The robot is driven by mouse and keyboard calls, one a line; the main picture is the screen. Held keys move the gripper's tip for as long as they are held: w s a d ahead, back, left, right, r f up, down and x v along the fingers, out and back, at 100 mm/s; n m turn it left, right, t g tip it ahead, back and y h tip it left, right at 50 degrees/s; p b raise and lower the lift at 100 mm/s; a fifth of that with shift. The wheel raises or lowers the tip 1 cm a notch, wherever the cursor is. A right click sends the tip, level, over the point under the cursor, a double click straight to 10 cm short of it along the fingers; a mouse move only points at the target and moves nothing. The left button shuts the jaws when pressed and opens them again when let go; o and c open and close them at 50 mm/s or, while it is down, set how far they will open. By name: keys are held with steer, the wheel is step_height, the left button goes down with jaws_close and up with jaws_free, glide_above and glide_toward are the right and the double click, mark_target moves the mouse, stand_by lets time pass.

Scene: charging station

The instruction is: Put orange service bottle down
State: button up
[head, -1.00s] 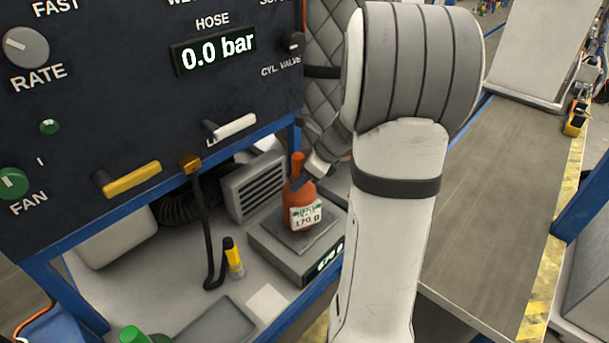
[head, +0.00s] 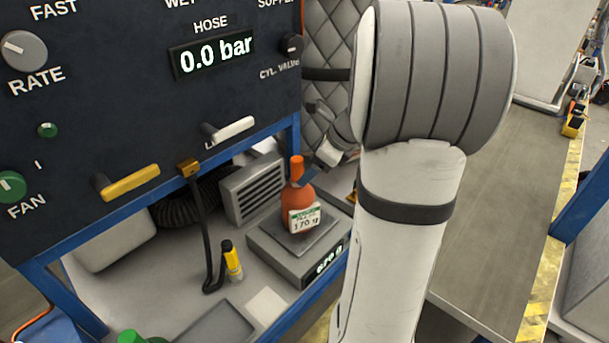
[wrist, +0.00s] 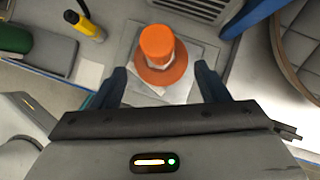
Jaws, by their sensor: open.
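The orange service bottle (head: 297,199) stands upright on the plate of a grey scale (head: 280,250), its white label facing forward. In the wrist view the bottle (wrist: 160,52) is seen from above. My gripper (wrist: 160,82) is open, its two dark blue fingers apart on either side of the bottle's near side, with the bottle just beyond the fingertips. In the head view my gripper (head: 312,178) is at the bottle's right and mostly hidden behind my arm. The scale's display is lit but hard to read.
A dark control panel (head: 150,130) with a yellow lever (head: 130,180) overhangs the bench at left. A yellow marker-like tube (head: 233,260), a hanging black hose (head: 203,230) and a green cylinder (wrist: 15,38) are left of the scale. A grey vented box (head: 255,188) stands behind.

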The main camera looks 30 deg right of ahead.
steer(key=v, duration=0.7)
steer(key=s+a+f+n+g+h, duration=0.1)
steer(key=s+a+n+h, duration=0.1)
steer(key=s+a+n, duration=0.5)
steer(key=s+a+f+n+g+h, duration=0.1)
steer(key=s+a+n, duration=0.6)
steer(key=n, duration=1.3)
steer(key=a+f+h, duration=0.1)
steer(key=a, duration=0.3)
steer(key=shift+s+a+f, duration=0.2)
steer(key=shift+s+a, duration=0.15)
